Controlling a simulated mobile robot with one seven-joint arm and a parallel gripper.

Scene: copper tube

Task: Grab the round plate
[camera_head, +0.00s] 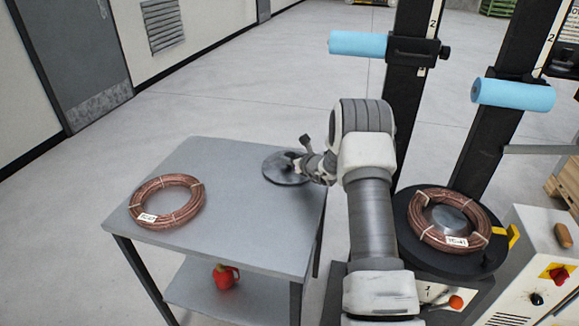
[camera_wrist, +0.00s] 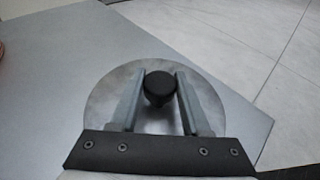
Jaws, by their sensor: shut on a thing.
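The round plate (camera_head: 276,170) is a flat grey metal disc near the back right edge of the grey table (camera_head: 235,225). In the wrist view the plate (camera_wrist: 112,85) has a black knob (camera_wrist: 159,86) standing at its middle. My gripper (camera_head: 293,161) is over the plate in the head view. In the wrist view the two fingers of my gripper (camera_wrist: 160,84) are on either side of the knob and shut on it. I cannot tell whether the plate rests on the table or is slightly lifted.
A copper tube coil (camera_head: 142,197) lies on the table's left side. Another coil (camera_head: 470,247) sits on a black round turntable (camera_head: 410,232) at right. Black posts with blue rollers (camera_head: 358,44) stand behind. A red object (camera_head: 225,276) is on the lower shelf. The table's front middle is clear.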

